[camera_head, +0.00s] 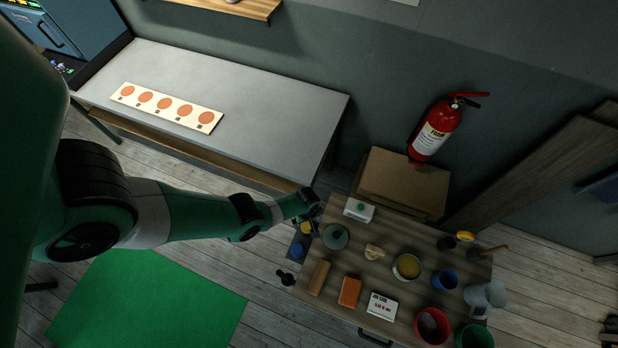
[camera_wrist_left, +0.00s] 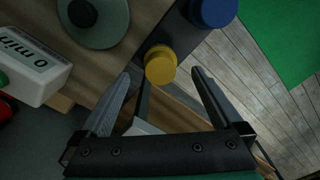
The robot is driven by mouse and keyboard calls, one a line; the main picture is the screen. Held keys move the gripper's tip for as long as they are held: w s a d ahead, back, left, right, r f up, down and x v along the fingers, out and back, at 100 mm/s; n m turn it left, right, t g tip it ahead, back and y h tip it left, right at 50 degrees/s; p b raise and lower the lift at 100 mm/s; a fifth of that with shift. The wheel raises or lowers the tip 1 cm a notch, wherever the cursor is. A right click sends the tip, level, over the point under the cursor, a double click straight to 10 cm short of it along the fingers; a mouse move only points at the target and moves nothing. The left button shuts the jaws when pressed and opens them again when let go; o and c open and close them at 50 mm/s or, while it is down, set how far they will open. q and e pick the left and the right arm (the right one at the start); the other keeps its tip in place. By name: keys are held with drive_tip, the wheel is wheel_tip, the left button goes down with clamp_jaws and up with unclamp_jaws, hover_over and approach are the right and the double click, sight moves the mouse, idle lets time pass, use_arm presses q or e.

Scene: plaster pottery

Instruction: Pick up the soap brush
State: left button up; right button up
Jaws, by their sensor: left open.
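A tool with a wooden handle (camera_head: 494,250) lies at the far right corner of the wooden table in the head view; it may be the soap brush, but it is too small to be sure. My left gripper (camera_head: 311,211) is at the table's left end, far from that tool. In the left wrist view my left gripper (camera_wrist_left: 161,75) is open, with nothing held between its fingers. A yellow round knob (camera_wrist_left: 160,65) shows between the fingertips. The tool is not seen in the wrist view. My right gripper is not in view.
The wooden table (camera_head: 337,262) is crowded: a white timer (camera_head: 359,209), a green disc (camera_head: 336,236), an orange block (camera_head: 350,291), a bowl (camera_head: 407,267), a blue cup (camera_head: 445,280), a pitcher (camera_head: 478,297) and a red bucket (camera_head: 432,325).

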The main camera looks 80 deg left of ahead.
sight(307, 224)
use_arm(q)
wheel_tip(307, 224, down, 5)
drive_tip(key=b, duration=0.5)
drive_tip(key=shift+a+f, duration=0.1)
drive_tip(key=shift+f, duration=0.1)
drive_tip(key=shift+r, duration=0.15)
drive_tip(key=c, duration=1.5)
